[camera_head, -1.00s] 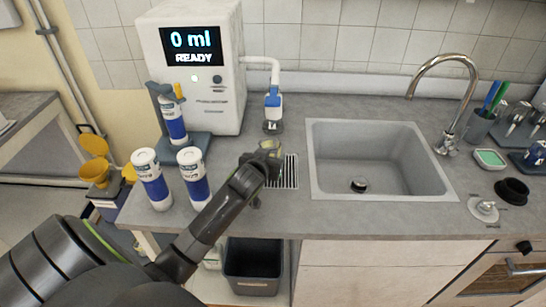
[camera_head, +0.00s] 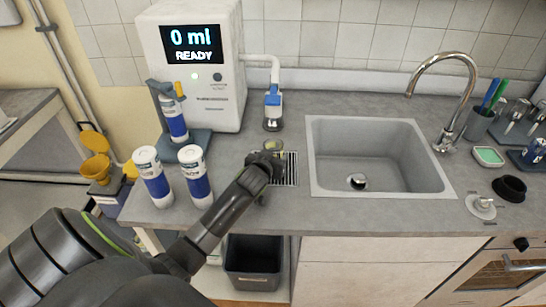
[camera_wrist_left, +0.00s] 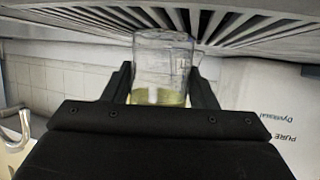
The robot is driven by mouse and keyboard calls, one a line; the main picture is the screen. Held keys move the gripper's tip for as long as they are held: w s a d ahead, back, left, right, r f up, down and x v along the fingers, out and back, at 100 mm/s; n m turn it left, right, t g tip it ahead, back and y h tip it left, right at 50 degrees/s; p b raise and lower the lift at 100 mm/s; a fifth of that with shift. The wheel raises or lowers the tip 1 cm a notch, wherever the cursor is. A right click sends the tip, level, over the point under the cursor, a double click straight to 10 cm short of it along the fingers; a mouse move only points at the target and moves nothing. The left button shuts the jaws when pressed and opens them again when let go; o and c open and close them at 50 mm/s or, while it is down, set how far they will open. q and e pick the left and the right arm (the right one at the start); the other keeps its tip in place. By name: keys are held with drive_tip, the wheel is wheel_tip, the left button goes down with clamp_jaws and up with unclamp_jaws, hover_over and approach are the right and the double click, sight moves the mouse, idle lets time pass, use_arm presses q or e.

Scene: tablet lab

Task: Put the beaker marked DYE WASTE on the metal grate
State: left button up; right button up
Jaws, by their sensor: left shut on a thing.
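My left gripper (camera_head: 267,160) is shut on a clear beaker (camera_head: 273,145) over the left part of the metal grate. The wrist view shows the beaker (camera_wrist_left: 163,62) between the two fingers (camera_wrist_left: 160,85), with some yellowish liquid in it. No DYE WASTE marking can be read. The metal grate (camera_head: 290,172) is a dark slotted panel in the counter, left of the sink, partly hidden by the gripper. Its slats (camera_wrist_left: 245,30) show close by the beaker in the wrist view. I cannot tell whether the beaker touches the grate. My right gripper is not in view.
A white dispenser (camera_head: 190,70) reading 0 ml READY stands behind, its nozzle (camera_head: 273,100) above the counter. Two blue-and-white bottles (camera_head: 152,177) (camera_head: 195,176) stand left of my arm. The sink (camera_head: 380,155) lies right of the grate. A dark bin (camera_head: 253,262) is below.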

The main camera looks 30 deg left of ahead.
use_arm(q)
drive_tip(key=shift+s+f, duration=0.35)
drive_tip(key=shift+f, duration=0.25)
drive_tip(key=o, duration=1)
drive_tip(key=shift+d+f, duration=0.1)
drive_tip(key=shift+f, duration=0.05)
drive_tip(key=shift+o, duration=0.2)
drive_tip(key=shift+w+r, duration=0.15)
drive_tip(key=shift+r, duration=0.5)
drive_tip(key=shift+s+d+f, duration=0.1)
drive_tip(key=shift+s, duration=0.25)
drive_tip(key=v, duration=0.7)
drive_tip(key=r+v, duration=0.1)
drive_tip(key=v, duration=0.3)
drive_tip(key=shift+b, duration=0.35)
drive_tip(key=shift+w, duration=0.1)
